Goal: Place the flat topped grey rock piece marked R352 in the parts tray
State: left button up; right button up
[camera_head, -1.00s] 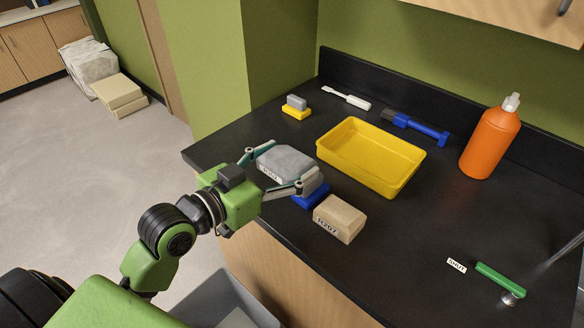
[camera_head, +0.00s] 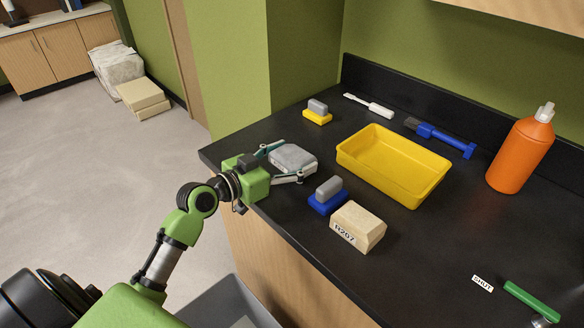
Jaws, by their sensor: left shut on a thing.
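The flat topped grey rock piece (camera_head: 293,158) is at the left end of the black counter. Its label is mostly hidden, so I cannot read it now. My left gripper (camera_head: 288,162) is shut on the rock, with one finger on each side of it. I cannot tell whether the rock touches the counter. The yellow parts tray (camera_head: 397,188) lies to the right of the rock and is empty. My right gripper is not in view.
A beige block marked R207 (camera_head: 358,226) and a blue block with a grey top (camera_head: 327,195) lie near the front edge. Behind are a yellow-and-grey block (camera_head: 317,112), a white brush (camera_head: 369,106), a blue brush (camera_head: 440,137) and an orange bottle (camera_head: 521,150).

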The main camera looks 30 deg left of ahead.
pick_arm(q)
jog(key=shift+f, duration=1.5)
jog(key=shift+f, duration=0.1)
jog(key=o, duration=1.3)
jog(key=shift+f, duration=0.15)
jog(key=o, duration=0.3)
jog(key=shift+o, duration=0.2)
